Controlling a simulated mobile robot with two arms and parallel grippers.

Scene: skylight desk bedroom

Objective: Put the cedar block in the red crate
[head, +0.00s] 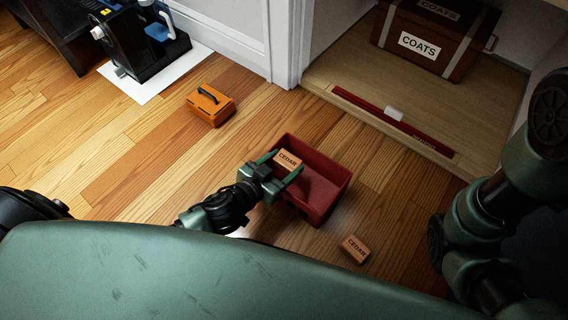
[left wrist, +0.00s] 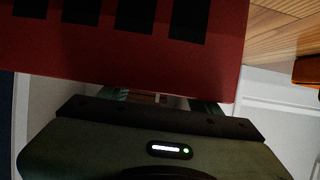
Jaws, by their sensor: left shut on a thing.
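A cedar block (head: 287,160), light brown with "CEDAR" lettering, is between the fingers of my left gripper (head: 282,167), which is shut on it. It is over the left part of the red crate (head: 325,208), an open box on the wood floor. I cannot tell whether the block is above the rim or lower inside. In the left wrist view the red crate's slotted wall (left wrist: 130,60) hides most of the fingers and the block. A second cedar block (head: 356,249) lies on the floor in front of the crate, to the right. My right gripper is out of view.
An orange toolbox (head: 210,104) stands on the floor behind the crate to the left. A closet with a red door track (head: 390,121) and a brown COATS trunk (head: 435,38) is at the back right. A black machine (head: 140,45) stands on a white mat.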

